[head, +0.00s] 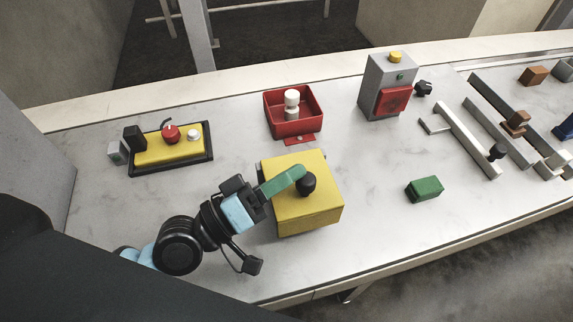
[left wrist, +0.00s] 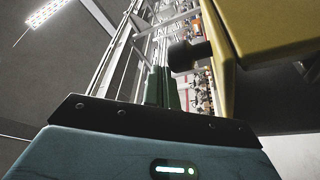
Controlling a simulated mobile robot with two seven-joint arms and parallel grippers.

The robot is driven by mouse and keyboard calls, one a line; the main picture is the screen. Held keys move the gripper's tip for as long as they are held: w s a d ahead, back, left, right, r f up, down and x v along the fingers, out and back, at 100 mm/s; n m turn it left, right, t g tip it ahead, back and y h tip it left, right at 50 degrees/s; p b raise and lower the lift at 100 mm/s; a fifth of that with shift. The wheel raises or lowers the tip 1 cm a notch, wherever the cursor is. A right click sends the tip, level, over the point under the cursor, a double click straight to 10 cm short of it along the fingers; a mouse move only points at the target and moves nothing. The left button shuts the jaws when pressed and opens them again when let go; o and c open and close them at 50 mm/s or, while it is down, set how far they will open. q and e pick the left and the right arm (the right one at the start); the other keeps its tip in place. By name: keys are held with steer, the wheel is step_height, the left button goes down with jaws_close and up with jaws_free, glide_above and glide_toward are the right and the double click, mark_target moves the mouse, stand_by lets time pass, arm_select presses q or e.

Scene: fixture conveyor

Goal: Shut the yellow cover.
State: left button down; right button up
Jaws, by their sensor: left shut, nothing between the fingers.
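The yellow cover (head: 295,184) is on a yellow box at the front middle of the table, with a black knob (head: 307,184) on it. My left gripper (head: 299,172) has green fingers, which are shut and empty. They reach over the cover with the tips beside the knob; whether they touch it I cannot tell. In the left wrist view the cover (left wrist: 270,28) fills the upper right, the knob (left wrist: 186,55) sticks out to its left and the green fingers (left wrist: 156,85) are left of the knob. How far the cover is closed I cannot tell. My right gripper is not in view.
A red tray (head: 273,101) with a white piece stands behind the box. A yellow panel (head: 150,153) with a red button lies at left. A grey box (head: 377,80) with a red flap stands behind right. A green block (head: 425,188) lies right; grey rails (head: 465,142) stand beyond.

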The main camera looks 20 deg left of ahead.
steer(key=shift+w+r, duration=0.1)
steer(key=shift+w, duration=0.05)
